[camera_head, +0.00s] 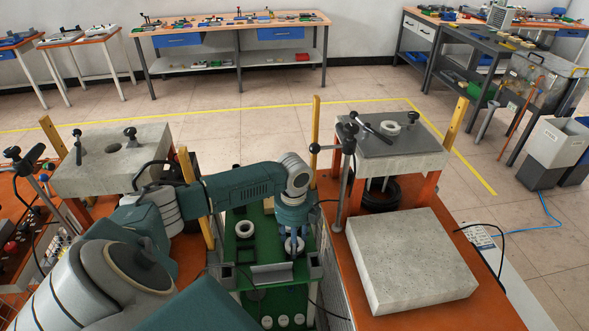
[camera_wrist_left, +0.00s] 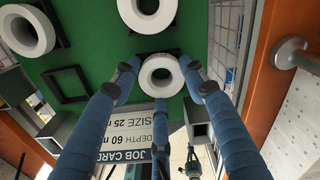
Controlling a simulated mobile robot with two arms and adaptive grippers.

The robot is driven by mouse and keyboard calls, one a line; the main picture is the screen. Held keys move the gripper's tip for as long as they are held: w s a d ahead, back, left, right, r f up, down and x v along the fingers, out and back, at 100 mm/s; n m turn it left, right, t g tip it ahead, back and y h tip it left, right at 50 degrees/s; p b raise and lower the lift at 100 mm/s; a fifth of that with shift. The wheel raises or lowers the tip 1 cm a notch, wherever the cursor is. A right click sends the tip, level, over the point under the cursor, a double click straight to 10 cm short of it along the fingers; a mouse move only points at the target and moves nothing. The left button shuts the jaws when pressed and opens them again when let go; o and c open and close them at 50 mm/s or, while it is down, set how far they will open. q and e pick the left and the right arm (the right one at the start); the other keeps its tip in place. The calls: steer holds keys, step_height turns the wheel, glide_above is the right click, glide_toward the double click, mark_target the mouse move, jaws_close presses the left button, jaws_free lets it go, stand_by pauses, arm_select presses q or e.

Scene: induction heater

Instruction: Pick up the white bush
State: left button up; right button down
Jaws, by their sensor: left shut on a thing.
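The white bush (camera_wrist_left: 160,91) is a short ring with a round hole. In the left wrist view it sits between the blue fingers of my left gripper (camera_wrist_left: 164,76), which are shut on it. In the head view my left gripper (camera_head: 292,243) points down over the green board (camera_head: 271,216), with the white bush (camera_head: 289,247) between its fingertips, partly hidden by them. I cannot tell whether the bush is clear of the board. My right gripper is not in view.
Another white ring (camera_head: 238,230) lies on the green board to the left; two more rings show near the top of the left wrist view. A job card (camera_wrist_left: 133,128) and black square frame (camera_wrist_left: 67,84) are close. Concrete blocks on stands flank the board. A slab (camera_head: 410,260) lies right.

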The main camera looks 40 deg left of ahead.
arm_select(q)
steer(key=shift+a, duration=0.2)
steer(key=shift+r, duration=0.55)
steer(key=shift+c, duration=0.6)
step_height(320, 180, up, 5)
steer(key=shift+w+r+b, duration=0.1)
steer(key=shift+r+b, duration=0.1)
steer(key=shift+b, duration=0.6)
steer(key=w+a+b, duration=0.2)
steer(key=w+a, duration=0.1)
steer(key=a, duration=0.1)
steer(key=w+a+b, duration=0.2)
steer(key=w+a, duration=0.2)
steer(key=a, duration=0.1)
steer(key=w+a+b, duration=0.2)
steer(key=w+a, duration=0.2)
steer(key=shift+a+r, duration=0.15)
steer(key=shift+a, duration=0.1)
steer(key=shift+a+r, duration=0.2)
steer(key=shift+r, duration=0.05)
steer(key=shift+r+p, duration=0.3)
steer(key=shift+p, duration=0.15)
step_height(320, 180, up, 6)
steer(key=p, duration=0.6)
steer(key=shift+r, duration=0.25)
steer(key=shift+f, duration=0.1)
